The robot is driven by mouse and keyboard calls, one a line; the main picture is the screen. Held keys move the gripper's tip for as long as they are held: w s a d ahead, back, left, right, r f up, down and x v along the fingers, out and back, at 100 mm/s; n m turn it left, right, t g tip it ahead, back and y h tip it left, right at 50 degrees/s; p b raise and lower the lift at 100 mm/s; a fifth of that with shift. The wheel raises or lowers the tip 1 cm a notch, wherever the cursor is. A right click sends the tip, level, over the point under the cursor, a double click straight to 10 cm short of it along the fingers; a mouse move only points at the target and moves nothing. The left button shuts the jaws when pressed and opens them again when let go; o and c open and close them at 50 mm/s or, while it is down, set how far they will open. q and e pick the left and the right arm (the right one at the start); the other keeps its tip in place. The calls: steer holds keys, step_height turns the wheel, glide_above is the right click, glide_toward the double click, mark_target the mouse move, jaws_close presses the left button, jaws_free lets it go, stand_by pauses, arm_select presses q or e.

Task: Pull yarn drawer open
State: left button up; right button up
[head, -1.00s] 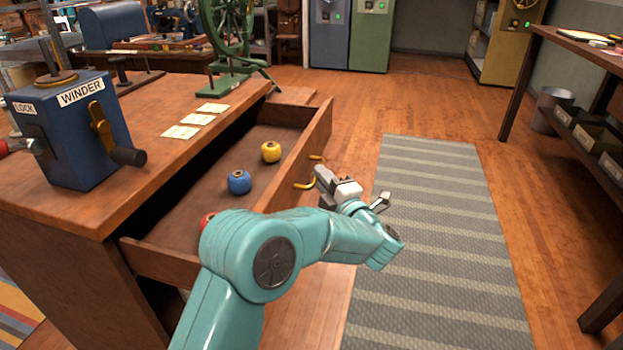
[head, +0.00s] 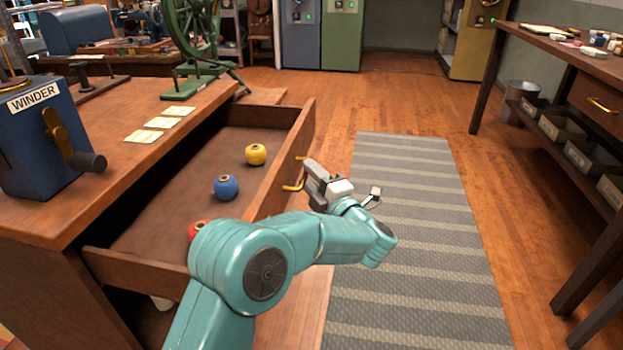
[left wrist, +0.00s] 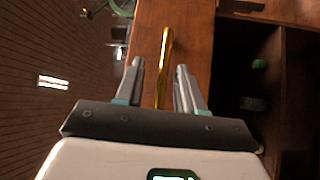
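The yarn drawer (head: 272,190) stands well out of the wooden bench. A red, a blue (head: 226,187) and a yellow yarn ball (head: 256,154) lie in it. Its brass handle (head: 293,187) is on the outer face of the drawer front. My left gripper (head: 312,172) is at this front, beside the handle. In the left wrist view the handle (left wrist: 164,60) runs between the two fingers of the gripper (left wrist: 160,66), with gaps on both sides. The fingers are apart. My left arm hides the near end of the drawer front. My right gripper is not in view.
A blue winder (head: 35,140) and cards (head: 160,123) are on the bench top (head: 110,170). A striped grey rug (head: 410,220) covers open floor to the right. A table with bins (head: 560,128) stands at the far right.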

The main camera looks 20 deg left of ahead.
arm_select(q)
steer(key=shift+f, duration=0.1)
steer(key=p+v, duration=0.3)
steer(key=v, duration=1.3)
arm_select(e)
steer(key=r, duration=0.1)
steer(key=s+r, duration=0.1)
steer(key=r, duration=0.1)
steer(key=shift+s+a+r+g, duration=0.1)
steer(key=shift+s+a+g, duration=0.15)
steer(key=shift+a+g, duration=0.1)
arm_select(q)
steer(key=shift+s+d, duration=0.15)
steer(key=shift+d, duration=0.05)
